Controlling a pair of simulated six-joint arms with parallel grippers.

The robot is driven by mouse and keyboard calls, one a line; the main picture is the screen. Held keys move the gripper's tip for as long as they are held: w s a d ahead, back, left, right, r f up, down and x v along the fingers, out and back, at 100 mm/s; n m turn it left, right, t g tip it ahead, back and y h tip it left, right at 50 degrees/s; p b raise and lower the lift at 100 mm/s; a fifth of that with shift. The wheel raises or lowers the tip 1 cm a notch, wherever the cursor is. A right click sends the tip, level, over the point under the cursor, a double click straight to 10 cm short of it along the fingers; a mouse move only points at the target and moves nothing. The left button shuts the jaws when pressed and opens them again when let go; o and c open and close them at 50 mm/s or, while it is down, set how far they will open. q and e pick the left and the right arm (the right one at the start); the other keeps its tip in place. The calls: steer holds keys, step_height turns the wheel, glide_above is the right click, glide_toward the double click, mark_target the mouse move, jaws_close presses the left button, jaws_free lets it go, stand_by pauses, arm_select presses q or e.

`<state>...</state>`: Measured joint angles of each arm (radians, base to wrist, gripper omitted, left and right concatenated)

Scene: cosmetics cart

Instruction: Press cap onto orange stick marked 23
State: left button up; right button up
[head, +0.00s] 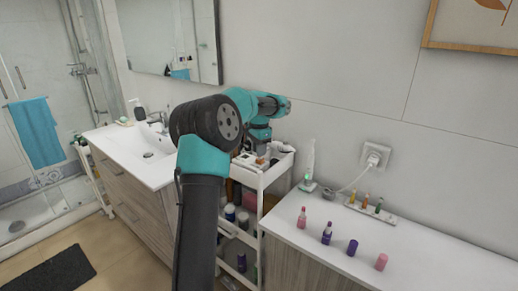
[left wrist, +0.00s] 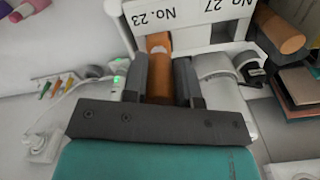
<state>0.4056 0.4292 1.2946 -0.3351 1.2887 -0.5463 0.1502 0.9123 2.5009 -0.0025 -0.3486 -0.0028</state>
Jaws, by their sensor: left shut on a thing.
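My left gripper (left wrist: 160,80) is shut on an orange cylinder (left wrist: 159,43) at the white holder marked "No. 23" (left wrist: 160,18), whose label appears upside down in the left wrist view. The cylinder's lit end shows beyond the fingers, and a darker part lies between them. I cannot tell cap from stick here, nor whether two parts are joined. In the head view, my left gripper (head: 262,148) is low over the cart top, and the thing in it is too small to make out. My right gripper is not in view.
A label "No. 27" (left wrist: 228,6) and another orange cylinder (left wrist: 281,32) are beside the held one. The white cart (head: 276,172) has bottles on lower shelves.

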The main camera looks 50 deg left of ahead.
arm_select(q)
steer(key=shift+f, duration=0.6)
stand_by(0.9)
steer(key=o, duration=1.4)
steer(key=shift+o, duration=0.2)
steer(key=shift+r, duration=0.1)
steer(key=shift+r, duration=3.9)
jaws_close()
steer(key=shift+f, duration=1.65)
